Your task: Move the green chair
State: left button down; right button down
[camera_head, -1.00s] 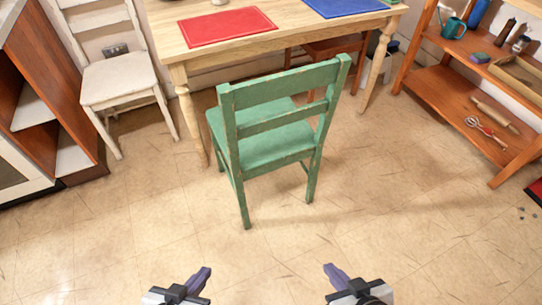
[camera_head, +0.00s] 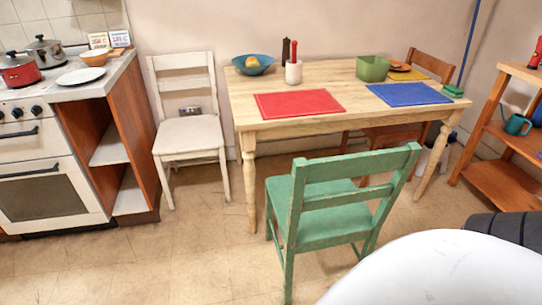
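The green chair (camera_head: 320,228) stands upright on the floor at the near side of the wooden table (camera_head: 252,157). Its slatted back faces me and its seat points toward the table. Its lower right part is cut off by a white rounded shape in the lower right, which seems to be part of my own body. Neither of my grippers shows now, so I cannot see whether they are open or shut.
A white chair (camera_head: 189,139) stands left of the table, beside the stove and counter (camera_head: 45,185). A brown chair (camera_head: 395,137) is behind the table. An orange shelf (camera_head: 497,185) stands at right. Floor is clear at front left.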

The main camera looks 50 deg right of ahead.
aim_at(317, 206)
jog(key=u, duration=0.25)
jog(key=k, duration=0.9)
jog(key=z, duration=0.85)
jog(key=i, duration=0.55)
jog(key=z, duration=0.1)
